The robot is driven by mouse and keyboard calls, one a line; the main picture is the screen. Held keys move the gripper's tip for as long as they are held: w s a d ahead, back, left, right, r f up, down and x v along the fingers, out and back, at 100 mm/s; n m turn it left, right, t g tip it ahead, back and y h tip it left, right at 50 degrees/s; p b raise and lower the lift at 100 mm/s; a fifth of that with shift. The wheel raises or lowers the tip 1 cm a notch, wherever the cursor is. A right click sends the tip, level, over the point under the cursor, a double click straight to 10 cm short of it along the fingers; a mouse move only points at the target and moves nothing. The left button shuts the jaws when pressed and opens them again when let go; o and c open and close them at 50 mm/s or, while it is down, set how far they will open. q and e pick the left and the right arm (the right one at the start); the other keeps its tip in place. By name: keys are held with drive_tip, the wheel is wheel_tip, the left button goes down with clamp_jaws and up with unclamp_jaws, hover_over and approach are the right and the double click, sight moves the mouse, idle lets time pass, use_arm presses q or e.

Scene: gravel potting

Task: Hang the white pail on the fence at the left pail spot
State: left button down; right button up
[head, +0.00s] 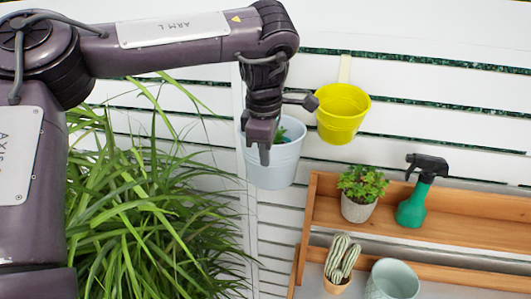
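The white pail (281,165), pale bluish in this light, is upright in the air in front of the fence (440,120), left of the yellow pail. It looks larger than the yellow pail, so it seems nearer to me. My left gripper (262,153) reaches down at its rim on the near left side, with one finger in front of the wall; the other finger is hidden. It appears shut on the rim. Something green shows inside the pail. Any hook behind the pail is hidden by my arm. My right gripper is not in view.
A yellow pail (341,115) hangs on the fence by a pale strap. Right below, a wooden shelf (440,238) holds a potted plant (360,195), a green spray bottle (413,208), a cactus (341,262) and a pale pot (391,281). Long-leaved grass (150,210) fills the lower left.

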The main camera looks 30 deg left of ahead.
use_arm(q)
drive_tip(key=shift+w+a+r, duration=0.1)
drive_tip(key=shift+w+a, duration=0.05)
drive_tip(key=shift+w, duration=0.45)
drive_tip(key=shift+w+a, duration=0.15)
drive_tip(key=shift+w, duration=0.45)
idle(0.5)
drive_tip(key=shift+f, duration=0.7)
idle(2.3)
drive_tip(key=c, duration=1.6)
unclamp_jaws()
drive_tip(key=o, duration=0.5)
drive_tip(key=shift+r, duration=0.1)
drive_tip(key=shift+s+d+r, duration=0.1)
drive_tip(key=shift+s+r, duration=0.05)
drive_tip(key=shift+r, duration=1)
drive_tip(key=shift+s+r, duration=0.15)
drive_tip(key=shift+r, duration=0.95)
